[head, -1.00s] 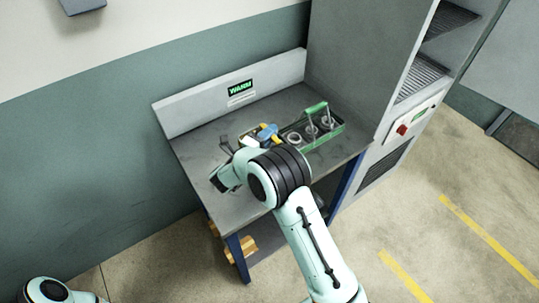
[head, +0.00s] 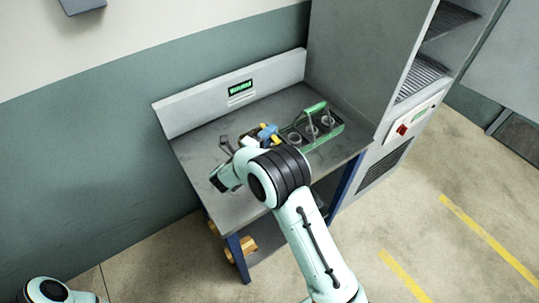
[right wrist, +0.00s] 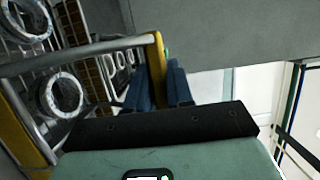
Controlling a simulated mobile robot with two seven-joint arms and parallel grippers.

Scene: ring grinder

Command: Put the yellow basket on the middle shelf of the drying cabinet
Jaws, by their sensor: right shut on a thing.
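The yellow basket (right wrist: 18,130) fills the left of the right wrist view: metal wire, a metal rail, yellow end parts and metal rings inside. My right gripper (right wrist: 163,82) has blue fingers and is shut on the basket's yellow part at the rail's end. In the head view my right gripper (head: 266,133) is over the workbench, and my arm hides most of the basket. I cannot tell whether the basket touches the bench. The grey drying cabinet (head: 345,60) stands at the right with open shelves (head: 424,76). My left gripper is out of view.
A green tray (head: 325,136) with a handle and several metal rings stands on the workbench (head: 210,150), close right of my right gripper. The cabinet's side wall rises at the bench's right end. A panel with a red switch (head: 402,130) is below the shelves. The floor in front is clear.

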